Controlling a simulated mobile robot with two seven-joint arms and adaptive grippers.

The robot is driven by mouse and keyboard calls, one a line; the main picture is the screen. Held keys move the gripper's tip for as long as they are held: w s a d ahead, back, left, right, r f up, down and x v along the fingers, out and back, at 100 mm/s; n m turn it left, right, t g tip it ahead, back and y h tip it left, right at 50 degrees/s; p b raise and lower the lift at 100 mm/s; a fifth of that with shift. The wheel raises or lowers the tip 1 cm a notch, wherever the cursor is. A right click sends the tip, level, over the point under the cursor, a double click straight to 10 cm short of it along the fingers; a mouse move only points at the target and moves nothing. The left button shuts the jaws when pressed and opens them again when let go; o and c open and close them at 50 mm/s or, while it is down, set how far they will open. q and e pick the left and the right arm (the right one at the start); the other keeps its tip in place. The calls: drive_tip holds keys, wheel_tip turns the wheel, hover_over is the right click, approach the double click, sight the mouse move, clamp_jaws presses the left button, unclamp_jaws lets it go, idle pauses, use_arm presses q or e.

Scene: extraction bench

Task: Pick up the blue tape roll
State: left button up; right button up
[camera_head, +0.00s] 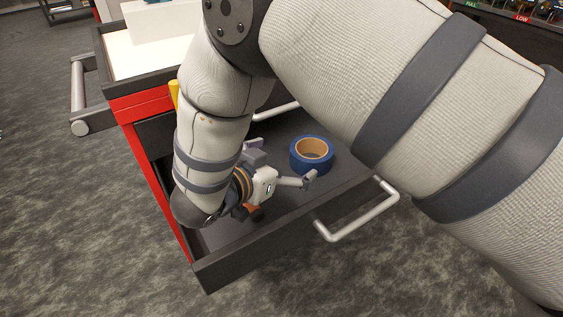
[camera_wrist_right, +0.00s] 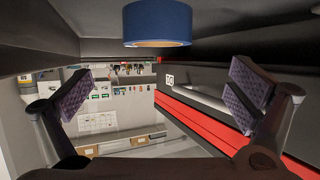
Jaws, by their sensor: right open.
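The blue tape roll (camera_head: 326,165) lies flat in the open dark drawer (camera_head: 252,256), its tan core facing up. My right gripper (camera_head: 283,164) is low over the drawer, to the left of the roll, with its fingers spread and nothing between them. One fingertip is close to the roll's near left side; I cannot tell whether they touch. In the right wrist view the roll (camera_wrist_right: 157,24) shows at the top centre, above the gap between the two purple-padded fingers (camera_wrist_right: 162,92). My left gripper is not in view.
The drawer's front wall and its pale handle (camera_head: 358,213) stand nearest. A small orange item (camera_head: 254,213) is partly hidden under my right gripper. The red cart (camera_head: 140,106) has a side handle (camera_head: 78,98) at left. A yellow object (camera_head: 173,93) is partly behind my arm.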

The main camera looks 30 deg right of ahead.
sight(319, 145)
drive_tip(key=x, duration=1.2)
drive_tip(key=shift+s+d+b, duration=0.15)
drive_tip(key=shift+d+b, duration=0.1)
drive_tip(key=shift+b, duration=0.1)
drive_tip(key=c, duration=1.1)
